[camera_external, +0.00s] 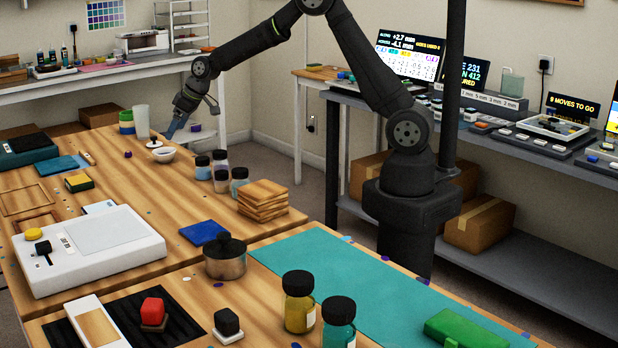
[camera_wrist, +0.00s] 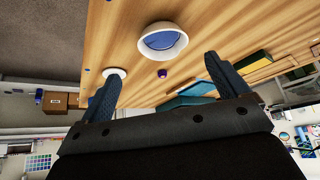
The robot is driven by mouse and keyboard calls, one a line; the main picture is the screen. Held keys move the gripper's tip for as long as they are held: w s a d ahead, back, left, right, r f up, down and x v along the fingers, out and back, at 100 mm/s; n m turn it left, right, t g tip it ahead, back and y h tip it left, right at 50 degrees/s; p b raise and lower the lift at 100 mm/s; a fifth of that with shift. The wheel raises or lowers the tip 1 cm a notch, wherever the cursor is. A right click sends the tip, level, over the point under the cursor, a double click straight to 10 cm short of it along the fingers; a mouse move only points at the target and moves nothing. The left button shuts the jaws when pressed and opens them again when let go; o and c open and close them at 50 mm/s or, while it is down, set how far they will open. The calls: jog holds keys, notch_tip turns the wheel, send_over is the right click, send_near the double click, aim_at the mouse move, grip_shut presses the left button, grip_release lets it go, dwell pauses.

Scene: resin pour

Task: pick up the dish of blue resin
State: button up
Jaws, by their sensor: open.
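The dish of blue resin (camera_wrist: 178,52) is a round white bowl with blue inside, seen in the wrist view beyond my open fingers and roughly centred between them. In the external view a small white dish (camera_external: 163,157) stands on the far part of the wooden table; its contents are hard to make out there. My gripper (camera_wrist: 162,67) is open and empty, with its two dark blue-grey fingers spread apart. In the external view my gripper (camera_external: 192,121) hangs above and to the right of the dish, not touching it.
Several dark-capped jars (camera_external: 220,172) stand to the right of the dish. A translucent cup (camera_external: 141,121) and a green-and-blue stack (camera_external: 126,123) stand behind it. A flat white disc (camera_wrist: 115,72) lies near the left finger. The table left of the dish is fairly clear.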

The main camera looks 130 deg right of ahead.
aim_at(164, 150)
jog(key=x, duration=0.9)
jog(key=shift+w+d+f, duration=0.1)
jog(key=shift+w+f, duration=0.1)
jog(key=shift+w, duration=0.15)
jog(key=c, duration=1.1)
jog(key=shift+r, duration=0.1)
